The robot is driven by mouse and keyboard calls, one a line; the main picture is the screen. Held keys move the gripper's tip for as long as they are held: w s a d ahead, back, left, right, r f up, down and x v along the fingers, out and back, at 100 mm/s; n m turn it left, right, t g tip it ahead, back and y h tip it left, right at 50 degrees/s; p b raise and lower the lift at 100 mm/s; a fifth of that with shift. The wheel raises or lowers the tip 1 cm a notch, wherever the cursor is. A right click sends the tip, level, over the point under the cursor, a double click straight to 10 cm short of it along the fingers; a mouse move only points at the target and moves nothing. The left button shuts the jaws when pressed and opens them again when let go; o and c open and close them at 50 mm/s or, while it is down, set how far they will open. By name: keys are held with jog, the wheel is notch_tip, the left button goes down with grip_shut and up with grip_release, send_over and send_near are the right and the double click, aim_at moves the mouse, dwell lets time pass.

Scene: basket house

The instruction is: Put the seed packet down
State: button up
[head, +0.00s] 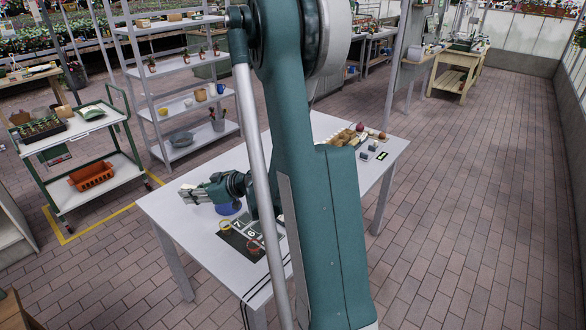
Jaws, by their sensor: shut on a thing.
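My gripper (190,195) is above the left part of the white table, with its fingers pointing left. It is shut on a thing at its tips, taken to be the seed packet. The packet is too small and too hidden by the fingers to make out its shape or print. My arm crosses the middle of the view and hides the centre of the table (170,219).
A dark numbered board (236,241) with rings lies nearer the front edge. Brown items and small boxes (365,155) are at the table's right end. A cart (63,141) and shelves (170,104) stand behind.

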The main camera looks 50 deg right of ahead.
jog(key=shift+s+d, duration=0.25)
jog(key=shift+d, duration=0.55)
jog(key=shift+f+b, duration=0.8)
jog(key=shift+f, duration=2.35)
jog(key=shift+f+b, duration=0.5)
jog(key=shift+f, duration=1.35)
jog(key=shift+f, duration=0.15)
jog(key=o, duration=0.8)
jog(key=shift+c, duration=0.2)
